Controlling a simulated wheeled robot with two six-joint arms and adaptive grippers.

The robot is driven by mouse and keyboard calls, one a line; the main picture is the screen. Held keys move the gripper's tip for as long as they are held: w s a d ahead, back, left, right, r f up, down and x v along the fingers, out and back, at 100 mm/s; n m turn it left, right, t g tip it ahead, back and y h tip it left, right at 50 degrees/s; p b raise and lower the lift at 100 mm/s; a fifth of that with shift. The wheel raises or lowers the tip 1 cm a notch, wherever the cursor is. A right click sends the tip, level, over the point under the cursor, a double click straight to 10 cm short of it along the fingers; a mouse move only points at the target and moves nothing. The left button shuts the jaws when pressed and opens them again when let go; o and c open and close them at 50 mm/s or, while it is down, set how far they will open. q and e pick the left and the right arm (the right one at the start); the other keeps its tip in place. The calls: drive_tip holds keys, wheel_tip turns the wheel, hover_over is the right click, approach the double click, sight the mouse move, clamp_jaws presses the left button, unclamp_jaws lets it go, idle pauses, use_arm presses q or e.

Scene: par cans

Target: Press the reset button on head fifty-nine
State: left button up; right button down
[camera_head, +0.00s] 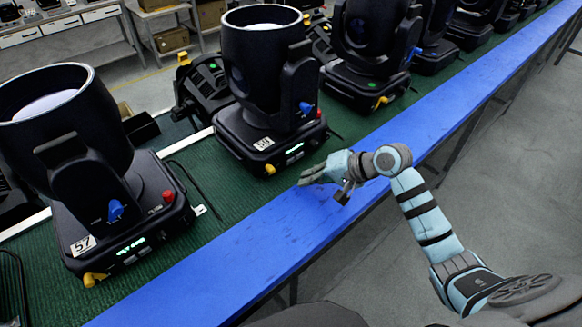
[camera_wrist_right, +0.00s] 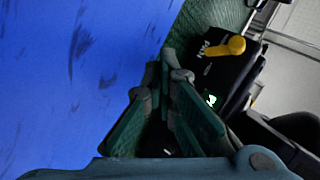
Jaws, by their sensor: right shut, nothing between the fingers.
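The head whose white label appears to read 59 (camera_head: 262,82) stands upright on the green bench mat, in the middle of the head view. Its base has a red button (camera_head: 318,112), a blue knob (camera_head: 306,107), a lit green display and a yellow lever (camera_head: 270,169). My right gripper (camera_head: 302,180) is shut and empty, in front of and below this base, apart from the red button. In the wrist view the shut fingers (camera_wrist_right: 178,70) are near a black base with a yellow lever (camera_wrist_right: 229,46); no red button shows there. My left gripper is not in view.
Head 57 (camera_head: 75,160) stands at the left with its own red button (camera_head: 168,196) and blue knob. More heads (camera_head: 370,50) line the mat towards the back right. A blue strip (camera_head: 250,250) runs along the bench's front edge, mostly clear.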

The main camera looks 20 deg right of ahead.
sight(291, 161)
drive_tip(key=shift+w+a, duration=0.3)
drive_tip(key=shift+w, duration=0.45)
drive_tip(key=shift+w+a, duration=0.25)
drive_tip(key=shift+w, duration=0.5)
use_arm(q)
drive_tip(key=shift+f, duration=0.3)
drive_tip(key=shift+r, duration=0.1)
use_arm(e)
drive_tip(key=shift+w+a+r+p, duration=0.1)
drive_tip(key=shift+w+p, duration=0.2)
drive_tip(key=shift+p, duration=0.1)
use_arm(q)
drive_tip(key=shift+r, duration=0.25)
use_arm(e)
drive_tip(key=shift+w, duration=0.1)
